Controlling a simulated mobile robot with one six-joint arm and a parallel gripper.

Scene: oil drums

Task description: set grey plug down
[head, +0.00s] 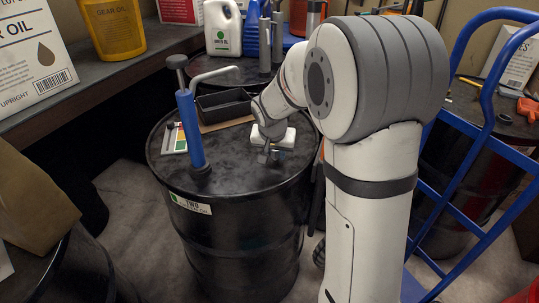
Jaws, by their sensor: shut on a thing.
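My gripper (266,148) is over the top of the black oil drum (235,182), right of its middle. It points down and is shut on a small grey thing, seemingly the grey plug (263,158). The plug is close to the drum top. I cannot tell whether it touches the surface, as the gripper and arm hide much of it.
A blue hand pump (190,130) with a grey spout stands upright in the drum top. A blue hand truck (470,135) stands at the right. The drum's front top is clear.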

